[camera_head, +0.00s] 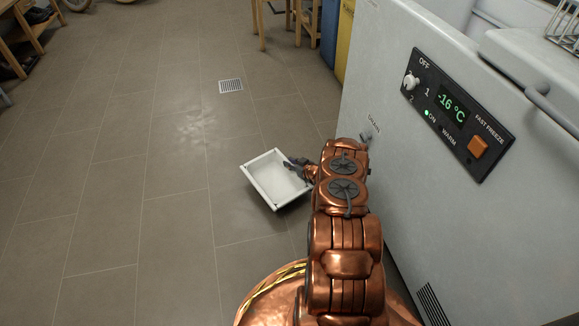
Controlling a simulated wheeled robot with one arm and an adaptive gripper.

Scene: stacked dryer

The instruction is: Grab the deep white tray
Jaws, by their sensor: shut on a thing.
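The deep white tray (262,185) is in the middle of the head view, a rectangular open tray with raised walls, and it looks empty. It appears somewhat tilted, and I cannot tell how high it is above the floor. My gripper (291,163) is at the tray's upper right side and is shut on its wall. My copper arm reaches forward to it and hides the area just right of the tray.
A grey freezer unit (400,165) with a control panel (457,115) reading -16 °C stands close on the right. A floor drain (231,86) lies beyond the tray. Wooden furniture (285,20) stands at the back. The tiled floor (110,190) on the left is clear.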

